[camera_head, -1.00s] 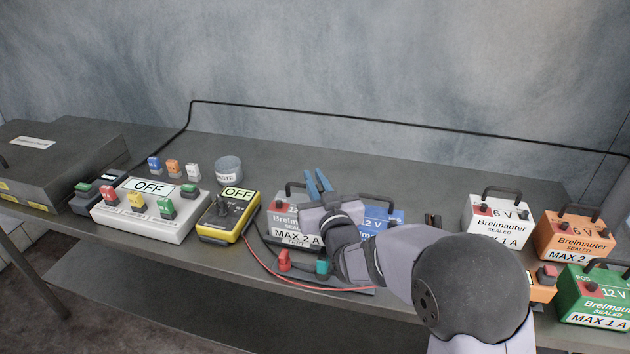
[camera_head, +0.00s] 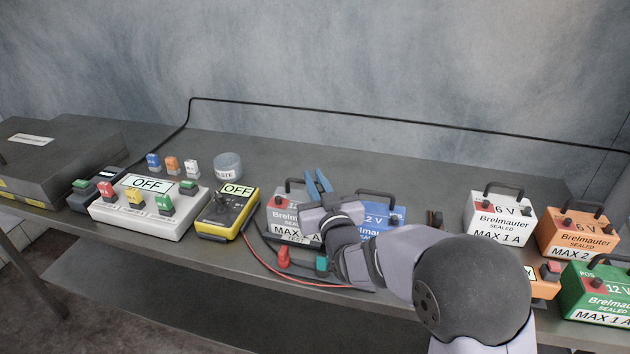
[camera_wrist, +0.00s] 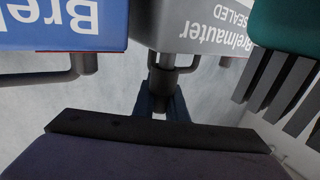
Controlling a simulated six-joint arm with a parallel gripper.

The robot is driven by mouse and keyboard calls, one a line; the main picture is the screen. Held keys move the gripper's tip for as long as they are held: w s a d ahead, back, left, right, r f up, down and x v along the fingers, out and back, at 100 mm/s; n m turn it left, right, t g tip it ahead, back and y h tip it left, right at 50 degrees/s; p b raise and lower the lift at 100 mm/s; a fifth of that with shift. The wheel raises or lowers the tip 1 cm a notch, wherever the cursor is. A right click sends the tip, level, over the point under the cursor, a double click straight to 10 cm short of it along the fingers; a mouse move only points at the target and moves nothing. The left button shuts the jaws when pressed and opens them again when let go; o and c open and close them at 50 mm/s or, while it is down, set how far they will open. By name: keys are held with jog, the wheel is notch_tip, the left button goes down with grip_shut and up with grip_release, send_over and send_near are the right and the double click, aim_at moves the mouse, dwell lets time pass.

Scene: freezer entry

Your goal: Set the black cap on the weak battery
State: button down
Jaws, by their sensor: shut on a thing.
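My gripper (camera_head: 318,183) is over the right end of the grey battery (camera_head: 281,200). The grey battery reads "MAX" and stands behind a "TEST" label. A blue 12 V battery (camera_head: 386,215) stands close to its right. Further right are a white 6 V battery (camera_head: 497,218), an orange 6 V battery (camera_head: 577,237) and a green 12 V battery (camera_head: 598,289).
A yellow meter (camera_head: 228,213) and a white button box (camera_head: 150,207), both showing "OFF", stand left. Small blue, orange and white blocks (camera_head: 172,165) and a round tub (camera_head: 228,165) sit behind. Red and teal clips (camera_head: 284,256) lie in front. Free bench lies at the back.

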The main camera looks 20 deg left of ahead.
jog(key=shift+f+b, duration=0.3)
jog(key=shift+f, duration=0.05)
jog(key=c, duration=1.7)
grip_release()
jog(key=shift+s+f, duration=0.1)
jog(key=shift+f, duration=0.15)
jog(key=shift+s, duration=0.15)
jog(key=shift+s+d, duration=0.2)
jog(key=shift+s, duration=0.05)
jog(key=v, duration=0.2)
jog(key=b+v, duration=0.1)
jog(key=v, duration=0.1)
jog(key=r+b+v, duration=0.1)
jog(key=v, duration=0.1)
jog(key=shift+s+d, duration=0.1)
jog(key=shift+d, duration=0.1)
